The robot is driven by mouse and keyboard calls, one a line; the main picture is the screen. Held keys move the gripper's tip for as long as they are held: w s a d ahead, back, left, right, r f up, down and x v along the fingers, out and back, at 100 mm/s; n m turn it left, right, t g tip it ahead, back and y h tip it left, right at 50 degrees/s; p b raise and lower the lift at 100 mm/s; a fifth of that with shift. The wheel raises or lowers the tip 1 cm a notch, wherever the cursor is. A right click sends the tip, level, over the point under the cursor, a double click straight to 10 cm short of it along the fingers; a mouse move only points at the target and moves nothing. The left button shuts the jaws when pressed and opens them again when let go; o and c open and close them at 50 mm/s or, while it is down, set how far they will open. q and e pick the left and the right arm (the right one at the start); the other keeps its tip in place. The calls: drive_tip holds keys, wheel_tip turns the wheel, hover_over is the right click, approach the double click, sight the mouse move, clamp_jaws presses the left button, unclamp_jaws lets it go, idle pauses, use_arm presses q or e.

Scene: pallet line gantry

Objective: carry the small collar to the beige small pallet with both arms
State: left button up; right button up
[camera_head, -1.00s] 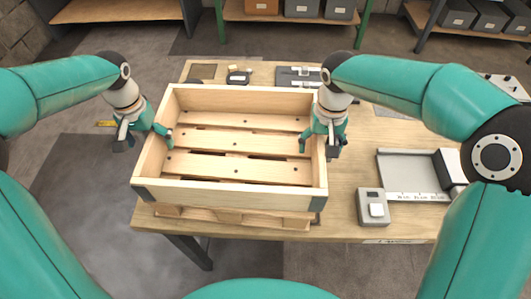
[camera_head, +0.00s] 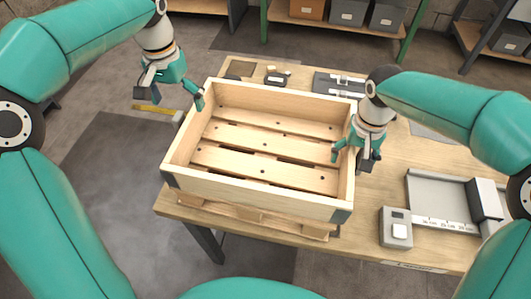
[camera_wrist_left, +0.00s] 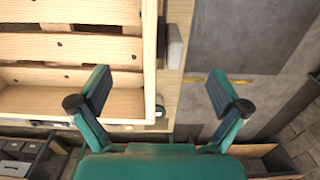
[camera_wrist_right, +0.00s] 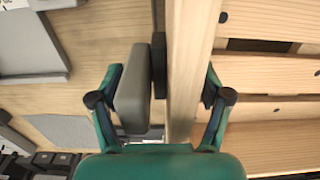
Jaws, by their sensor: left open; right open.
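The small collar (camera_head: 270,195), a light wood frame with dark corner pieces, sits level on a beige slatted pallet (camera_head: 262,172) on the table. My left gripper (camera_head: 172,98) is open and empty, above and outside the collar's far left corner. In the left wrist view its fingers (camera_wrist_left: 160,78) are wide apart, with the collar's wall (camera_wrist_left: 150,60) below. My right gripper (camera_head: 350,161) is open at the collar's right wall. In the right wrist view its fingers (camera_wrist_right: 162,88) stand on either side of that wall (camera_wrist_right: 187,60), with a gap.
The table (camera_head: 400,155) carries a grey box-shaped device (camera_head: 396,228) and a grey tray with a ruler (camera_head: 435,195) at the right. Small items (camera_head: 278,77) lie behind the collar. Shelves with bins (camera_head: 347,12) stand at the back.

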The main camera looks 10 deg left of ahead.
idle(0.3)
drive_tip(key=o, duration=0.4)
wheel_tip(320, 180, up, 12)
idle(0.8)
drive_tip(key=shift+f, duration=0.1)
